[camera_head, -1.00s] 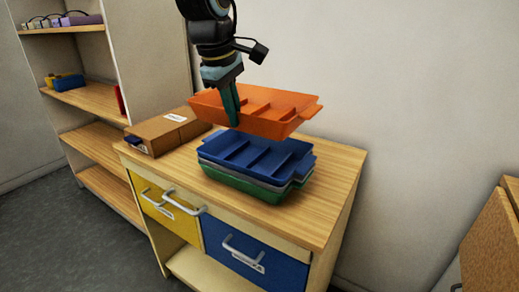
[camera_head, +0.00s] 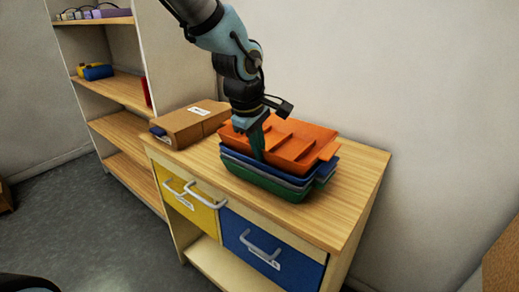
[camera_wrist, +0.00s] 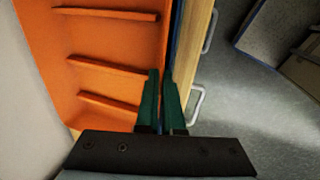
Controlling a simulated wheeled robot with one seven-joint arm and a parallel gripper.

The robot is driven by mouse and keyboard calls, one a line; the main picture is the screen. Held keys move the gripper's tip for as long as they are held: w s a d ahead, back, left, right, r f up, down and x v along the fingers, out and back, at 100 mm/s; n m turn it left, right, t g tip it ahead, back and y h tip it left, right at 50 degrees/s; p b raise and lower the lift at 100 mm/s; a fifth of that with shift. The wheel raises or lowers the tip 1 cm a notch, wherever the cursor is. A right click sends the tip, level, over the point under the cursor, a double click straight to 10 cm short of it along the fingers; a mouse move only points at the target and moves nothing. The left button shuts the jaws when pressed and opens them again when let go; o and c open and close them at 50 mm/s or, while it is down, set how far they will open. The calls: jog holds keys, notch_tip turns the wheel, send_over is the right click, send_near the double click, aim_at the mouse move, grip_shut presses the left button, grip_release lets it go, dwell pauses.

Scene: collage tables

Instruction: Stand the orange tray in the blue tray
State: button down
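The orange tray (camera_head: 292,146), with raised dividers, sits low on top of the blue tray (camera_head: 236,158), roughly lined up with it. Only the blue tray's rim and side show below it; I cannot tell whether the orange tray is fully seated. My gripper (camera_head: 258,152) points down at the orange tray's near left side. In the wrist view, my gripper's green fingers (camera_wrist: 162,80) straddle the side wall of the orange tray (camera_wrist: 95,50) and look closed on it.
A green tray (camera_head: 265,183) is at the bottom of the stack, with a grey one between. The stack stands on a wooden cabinet top (camera_head: 350,185) with free room at right. A cardboard box (camera_head: 190,124) is at left. Open shelves (camera_head: 110,85) stand behind left.

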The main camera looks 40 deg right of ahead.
jog(key=shift+a+f+b, duration=0.15)
jog(key=shift+f+b, duration=0.5)
jog(key=shift+b, duration=0.1)
jog(key=c, duration=1)
grip_release()
jog(key=shift+s+a+f, duration=0.1)
jog(key=shift+f, duration=0.05)
jog(key=shift+c, duration=0.2)
jog(key=w+p+v, duration=0.1)
jog(key=v, duration=1.2)
jog(key=shift+s+d+r, duration=0.35)
jog(key=shift+s, duration=0.05)
